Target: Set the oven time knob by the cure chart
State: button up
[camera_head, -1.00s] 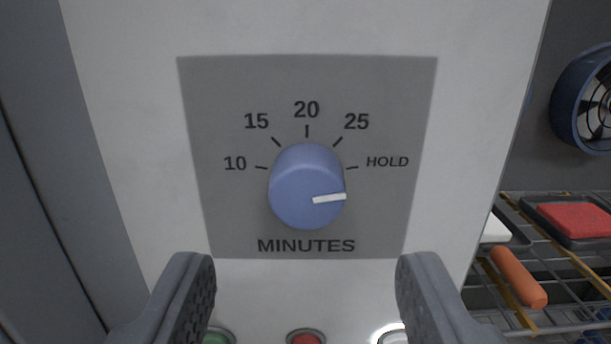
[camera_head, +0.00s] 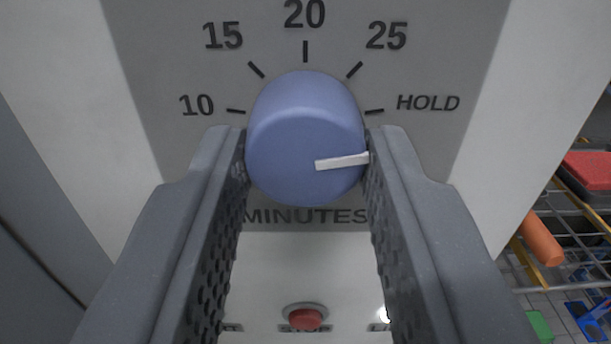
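The blue time knob (camera_head: 302,140) is on the grey dial plate (camera_head: 150,70) of a pale panel, in the middle of the camera_head view. Its white pointer line (camera_head: 342,161) points right and slightly up, towards the HOLD mark (camera_head: 428,103). The marks 10, 15, 20 and 25 run round the dial from left to right. My gripper (camera_head: 307,150) has one finger on each side of the knob, and both fingertips appear to touch its sides. The fingers partly cover the word MINUTES below. The cure chart is not in view.
A red button (camera_head: 305,317) sits below the knob, between my fingers, with a lit button (camera_head: 386,314) partly hidden at its right. At the far right are a wire rack, an orange handle (camera_head: 542,239) and a red block (camera_head: 590,169).

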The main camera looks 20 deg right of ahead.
jog(key=c, duration=0.3)
jog(key=shift+d, duration=0.3)
jog(key=shift+a+f, duration=0.1)
jog(key=shift+a, duration=0.1)
jog(key=n+b, duration=0.1)
jog(key=b, duration=0.2)
jog(key=shift+f, duration=0.1)
jog(key=n+b, duration=0.4)
jog(key=b, duration=0.2)
jog(key=shift+n, duration=0.4)
jog(key=shift+n+b, duration=0.9)
jog(key=shift+b, duration=0.1)
jog(key=shift+r, duration=0.2)
